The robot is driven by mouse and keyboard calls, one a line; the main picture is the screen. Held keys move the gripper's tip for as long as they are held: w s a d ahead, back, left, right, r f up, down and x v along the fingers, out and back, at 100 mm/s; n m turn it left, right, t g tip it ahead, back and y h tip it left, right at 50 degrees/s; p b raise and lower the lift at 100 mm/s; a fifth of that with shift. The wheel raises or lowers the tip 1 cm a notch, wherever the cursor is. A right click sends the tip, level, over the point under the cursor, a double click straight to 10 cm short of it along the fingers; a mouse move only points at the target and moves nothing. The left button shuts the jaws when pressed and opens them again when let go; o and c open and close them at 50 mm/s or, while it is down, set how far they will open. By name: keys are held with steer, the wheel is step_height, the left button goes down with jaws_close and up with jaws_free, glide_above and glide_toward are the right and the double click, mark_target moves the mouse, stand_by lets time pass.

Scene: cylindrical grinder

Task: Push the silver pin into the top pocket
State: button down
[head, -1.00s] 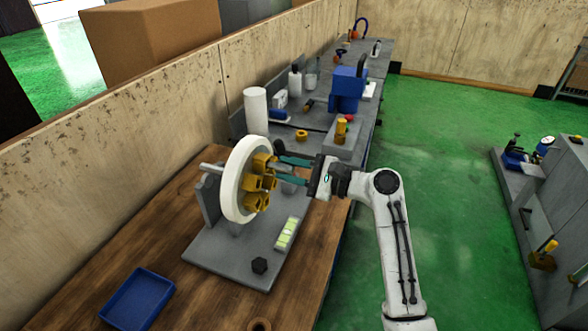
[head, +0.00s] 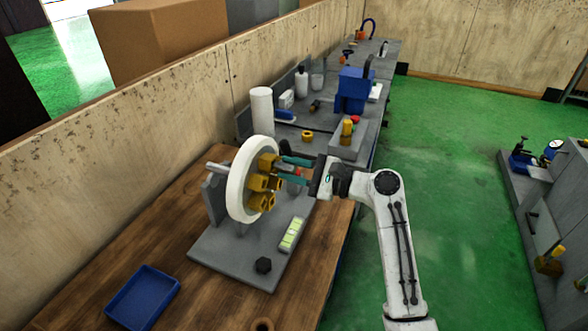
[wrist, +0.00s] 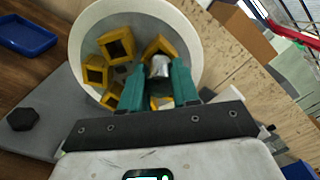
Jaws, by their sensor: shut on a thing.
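A white wheel (head: 238,187) stands upright on a grey base and carries several yellow pockets on its face. The top pocket (head: 266,162) is near the wheel's upper edge; in the wrist view it (wrist: 158,45) shows behind the silver pin. My gripper (head: 283,168) has teal fingers pointing at the wheel. In the wrist view my gripper (wrist: 158,82) is shut on the silver pin (wrist: 160,67), a short cylinder whose end lies at the top pocket. The fingers partly cover the pin and the pocket opening, so I cannot tell how far the pin is inside.
A blue tray (head: 142,297) lies at the front left of the wooden table. A black knob (head: 263,265) and a green-and-white level (head: 291,234) are on the grey base (head: 230,270). A white cylinder (head: 262,110) and a blue machine (head: 351,90) stand behind.

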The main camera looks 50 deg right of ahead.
steer(key=shift+w+a, duration=0.25)
steer(key=shift+w, duration=0.4)
steer(key=c, duration=0.8)
jaws_free()
steer(key=shift+o, duration=0.2)
steer(key=b+v, duration=0.2)
steer(key=v, duration=0.8)
steer(key=shift+s, duration=0.4)
steer(key=shift+d, duration=0.1)
